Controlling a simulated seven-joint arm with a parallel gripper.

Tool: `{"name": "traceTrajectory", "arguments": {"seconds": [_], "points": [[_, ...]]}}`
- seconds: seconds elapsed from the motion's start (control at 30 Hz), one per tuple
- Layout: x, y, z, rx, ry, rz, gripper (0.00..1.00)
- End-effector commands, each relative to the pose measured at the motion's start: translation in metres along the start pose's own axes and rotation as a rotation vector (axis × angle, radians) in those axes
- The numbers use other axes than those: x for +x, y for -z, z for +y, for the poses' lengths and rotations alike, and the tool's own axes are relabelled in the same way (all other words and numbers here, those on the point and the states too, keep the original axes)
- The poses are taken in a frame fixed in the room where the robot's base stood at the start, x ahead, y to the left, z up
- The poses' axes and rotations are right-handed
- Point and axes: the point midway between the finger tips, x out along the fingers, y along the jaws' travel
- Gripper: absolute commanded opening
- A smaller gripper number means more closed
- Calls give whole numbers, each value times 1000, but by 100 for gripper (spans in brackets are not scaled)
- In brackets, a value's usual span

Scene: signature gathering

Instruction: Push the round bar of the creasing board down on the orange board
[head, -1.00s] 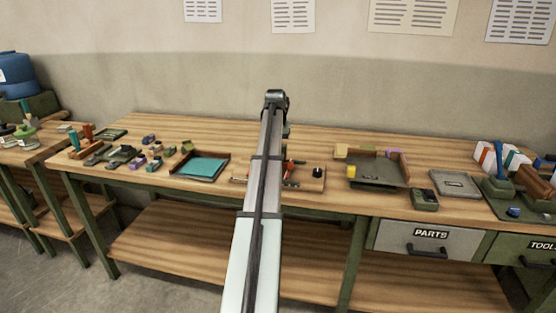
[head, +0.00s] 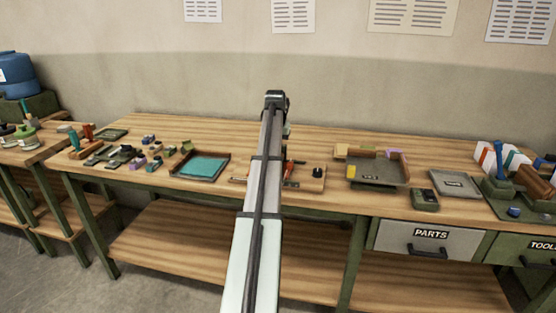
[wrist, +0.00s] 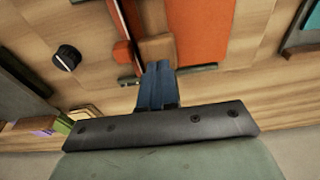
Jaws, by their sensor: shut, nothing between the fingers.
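The creasing board (head: 306,184) lies on the bench, mostly hidden behind my arm in the head view. The orange board (wrist: 197,32) is a flat orange panel at top centre of the wrist view. Left of it, a slim rod with orange-red and dark parts (wrist: 130,28) runs up the frame; it may be the round bar, but I cannot tell how high it sits. A small wooden block (wrist: 157,48) lies between them. My gripper (wrist: 157,68) is shut and empty, its blue fingers pointing at this block. Whether they touch it is unclear.
A black knob (wrist: 67,57) stands on the board, also visible in the head view (head: 317,172). Bare bench (head: 320,140) lies behind.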

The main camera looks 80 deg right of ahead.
Motion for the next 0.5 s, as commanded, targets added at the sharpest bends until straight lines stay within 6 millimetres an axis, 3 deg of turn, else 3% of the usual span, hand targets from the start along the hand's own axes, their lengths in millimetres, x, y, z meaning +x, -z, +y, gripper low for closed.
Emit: {"name": "traceTrajectory", "arguments": {"seconds": [0.5], "points": [[8,-2,0,0,0,0,0]]}}
